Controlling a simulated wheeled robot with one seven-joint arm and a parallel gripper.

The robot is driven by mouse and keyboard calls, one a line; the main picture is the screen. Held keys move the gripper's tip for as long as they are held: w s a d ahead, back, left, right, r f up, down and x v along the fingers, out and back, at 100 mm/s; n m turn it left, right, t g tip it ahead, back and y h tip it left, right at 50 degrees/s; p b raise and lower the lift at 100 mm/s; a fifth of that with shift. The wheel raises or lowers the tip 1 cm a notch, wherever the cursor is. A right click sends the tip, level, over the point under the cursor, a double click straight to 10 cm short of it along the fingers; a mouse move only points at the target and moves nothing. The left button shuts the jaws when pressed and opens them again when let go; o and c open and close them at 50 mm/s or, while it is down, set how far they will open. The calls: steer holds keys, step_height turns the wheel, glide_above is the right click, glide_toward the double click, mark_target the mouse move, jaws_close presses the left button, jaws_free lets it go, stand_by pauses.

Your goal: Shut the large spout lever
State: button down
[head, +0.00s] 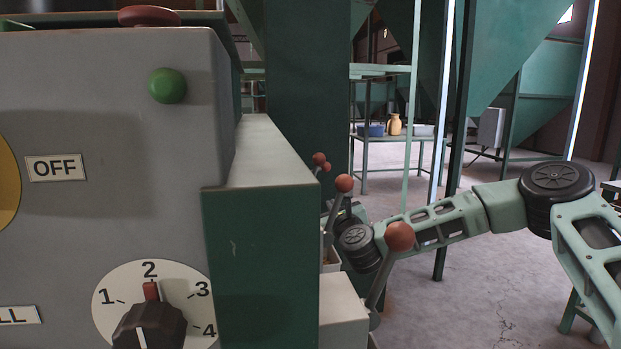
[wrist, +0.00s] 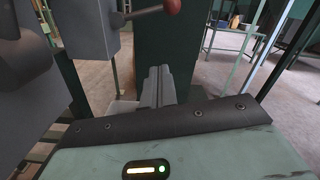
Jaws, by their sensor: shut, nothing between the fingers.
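Several levers with red ball knobs stick out past the grey-green housing in the head view. The nearest lever (head: 398,236) looks biggest and leans up to the right; a second lever (head: 344,183) and smaller ones stand behind it. I cannot tell for sure which is the large spout lever. In the wrist view a lever with a red ball (wrist: 172,6) shows at the top edge, beyond and above my gripper (wrist: 158,72). My gripper's fingers are together and empty, apart from that lever. In the head view my gripper is mostly hidden behind the levers.
A grey control box with a green button (head: 168,86) and a numbered dial (head: 150,305) fills the left. A green-sided housing (head: 262,265) stands beside the levers. A shelf (head: 390,138) with a yellow jug (head: 394,125) is far back. Concrete floor (head: 480,290) is open at right.

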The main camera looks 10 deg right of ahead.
steer(key=shift+w, duration=0.2)
steer(key=w+a+r+b, duration=0.1)
steer(key=w+r, duration=0.3)
steer(key=w, duration=0.6)
steer(key=shift+w+a+r, duration=0.15)
steer(key=shift+w, duration=0.1)
steer(key=shift+r, duration=0.1)
stand_by(0.4)
steer(key=shift+r+n, duration=0.1)
steer(key=shift+n, duration=0.2)
